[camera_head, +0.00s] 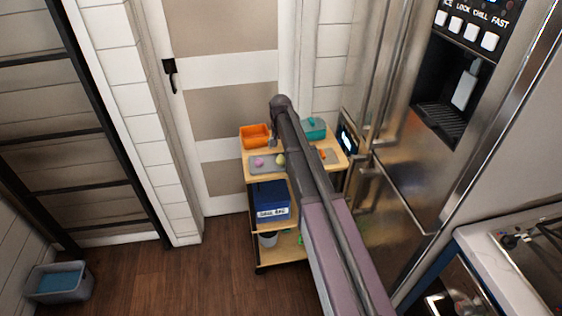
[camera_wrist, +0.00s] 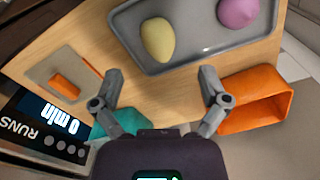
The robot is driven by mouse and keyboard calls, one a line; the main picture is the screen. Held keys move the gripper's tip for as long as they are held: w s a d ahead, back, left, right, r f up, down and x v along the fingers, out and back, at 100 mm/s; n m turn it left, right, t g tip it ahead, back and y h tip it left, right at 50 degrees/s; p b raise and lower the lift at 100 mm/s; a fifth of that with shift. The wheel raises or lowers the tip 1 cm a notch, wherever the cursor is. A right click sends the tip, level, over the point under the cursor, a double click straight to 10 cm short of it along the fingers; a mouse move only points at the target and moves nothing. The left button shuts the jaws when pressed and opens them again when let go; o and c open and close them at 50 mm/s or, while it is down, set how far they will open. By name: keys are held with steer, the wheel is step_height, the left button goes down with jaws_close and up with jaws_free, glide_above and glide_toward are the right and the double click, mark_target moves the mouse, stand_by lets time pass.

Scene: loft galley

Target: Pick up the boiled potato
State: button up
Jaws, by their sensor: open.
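The boiled potato appears to be the pale yellow, egg-shaped item (camera_wrist: 158,39) lying on a grey tray (camera_wrist: 196,56) in the wrist view. It also shows small in the head view (camera_head: 281,160), on the trolley's top beside my arm. A purple-pink round item (camera_wrist: 238,12) lies on the same tray, apart from it. My gripper (camera_wrist: 160,73) is open and empty. In the wrist view its fingertips are spread apart below the tray's edge, with the potato beyond the gap. In the head view my arm covers part of the trolley top.
An orange bin (camera_head: 255,136) and a teal container (camera_head: 314,128) stand at the back of the wooden trolley top. A small board (camera_wrist: 60,84) with an orange piece lies beside the tray. A metal fridge (camera_head: 405,150) stands close at right; a door (camera_head: 220,100) is behind.

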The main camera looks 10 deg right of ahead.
mark_target(281, 157)
steer(key=shift+s+f+b, duration=0.2)
steer(key=shift+f+b, duration=2.2)
steer(key=shift+f, duration=0.15)
steer(key=shift+c, duration=0.2)
steer(key=shift+r, duration=0.1)
steer(key=c, duration=1.1)
